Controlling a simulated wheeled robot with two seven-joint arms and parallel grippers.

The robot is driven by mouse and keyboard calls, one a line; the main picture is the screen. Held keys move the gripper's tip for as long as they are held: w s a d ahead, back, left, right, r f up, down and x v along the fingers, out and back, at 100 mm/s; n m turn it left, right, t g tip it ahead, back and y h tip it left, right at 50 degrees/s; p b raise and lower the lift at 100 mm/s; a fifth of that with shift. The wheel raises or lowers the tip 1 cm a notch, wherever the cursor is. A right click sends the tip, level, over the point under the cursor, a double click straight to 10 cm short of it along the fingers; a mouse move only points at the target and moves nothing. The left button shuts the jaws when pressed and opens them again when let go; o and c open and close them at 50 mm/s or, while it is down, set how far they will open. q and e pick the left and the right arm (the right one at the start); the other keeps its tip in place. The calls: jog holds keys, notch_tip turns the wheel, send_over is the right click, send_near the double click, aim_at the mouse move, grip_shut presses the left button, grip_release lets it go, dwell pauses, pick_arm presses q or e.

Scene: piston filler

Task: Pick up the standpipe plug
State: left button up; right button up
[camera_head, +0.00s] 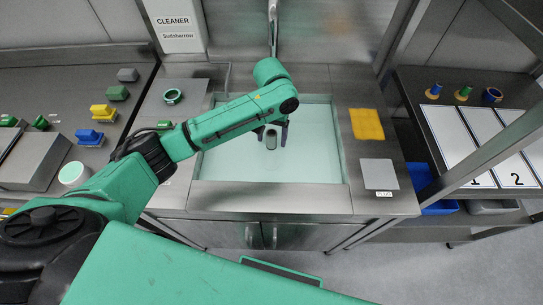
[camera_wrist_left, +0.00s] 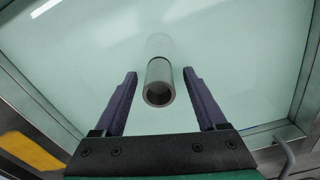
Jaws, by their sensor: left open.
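The standpipe plug (camera_head: 271,140) is a grey hollow tube in the sink basin, which holds pale green liquid. In the left wrist view the plug (camera_wrist_left: 158,84) shows its open round end toward the camera, and its far part looks paler, as if under the liquid. My left gripper (camera_head: 273,133) is over the basin with its jaws open. In the left wrist view the two dark fingers (camera_wrist_left: 160,74) stand on either side of the plug, with a gap on both sides. My right gripper is not in view.
The steel sink rim (camera_head: 270,197) surrounds the basin. A grey square pad (camera_head: 379,173) with a PLUG label (camera_head: 384,194) and a yellow cloth (camera_head: 366,124) lie to its right. A green ring (camera_head: 172,96) lies to the left. A tap (camera_head: 272,25) rises behind.

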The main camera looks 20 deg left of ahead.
aim_at(272, 148)
pick_arm(q)
notch_tip(272, 148, down, 5)
jog(key=shift+s, duration=0.15)
grip_shut()
jog(key=shift+r, duration=0.1)
dwell(1.3)
